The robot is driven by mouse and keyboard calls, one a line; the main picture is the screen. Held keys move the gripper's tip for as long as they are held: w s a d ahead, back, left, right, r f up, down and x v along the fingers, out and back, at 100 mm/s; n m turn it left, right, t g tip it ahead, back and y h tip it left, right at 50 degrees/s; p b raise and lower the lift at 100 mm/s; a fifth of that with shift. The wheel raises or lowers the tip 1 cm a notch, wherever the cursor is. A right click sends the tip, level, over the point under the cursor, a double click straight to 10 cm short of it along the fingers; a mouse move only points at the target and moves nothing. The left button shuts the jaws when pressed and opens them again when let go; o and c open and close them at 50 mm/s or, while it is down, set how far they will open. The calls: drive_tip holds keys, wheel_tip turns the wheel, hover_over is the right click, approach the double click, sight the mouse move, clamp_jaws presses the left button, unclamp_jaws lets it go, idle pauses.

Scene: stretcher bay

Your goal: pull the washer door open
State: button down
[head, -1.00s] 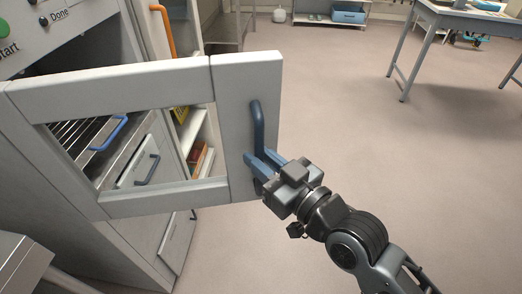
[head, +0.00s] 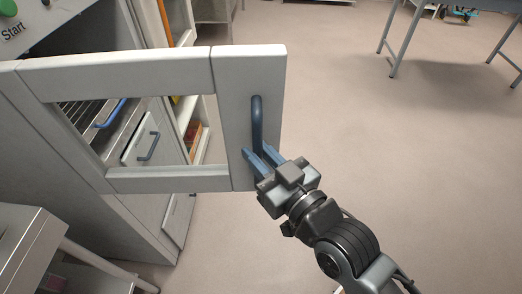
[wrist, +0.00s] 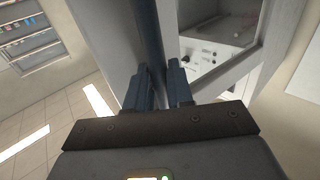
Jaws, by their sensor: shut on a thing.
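The washer door (head: 130,181) is a pale grey frame with a see-through opening, and it stands swung well out from the washer body (head: 60,140). A dark blue vertical handle (head: 257,122) is on its right panel. My gripper (head: 262,158) is shut on the lower part of this handle. In the wrist view the two fingers of my gripper (wrist: 159,88) sit either side of the handle bar (wrist: 151,40), with the door frame (wrist: 212,87) behind. The exact contact between fingers and bar is partly hidden.
Inside the washer is a wire rack with a blue handle (head: 110,113). A drawer front (head: 141,146) shows through the door opening. A grey table (head: 25,240) stands at lower left. A desk (head: 450,5) is at upper right. The floor (head: 380,150) right of the door is clear.

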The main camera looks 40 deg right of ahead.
drive_tip(key=shift+w+a+r, duration=0.1)
drive_tip(key=shift+a, duration=0.35)
drive_tip(key=c, duration=1.3)
unclamp_jaws()
drive_tip(key=shift+w, duration=0.1)
drive_tip(key=shift+o, duration=0.9)
drive_tip(key=shift+d, duration=0.15)
drive_tip(key=s+b, duration=0.2)
drive_tip(key=s, duration=0.6)
drive_tip(key=shift+a, duration=0.4)
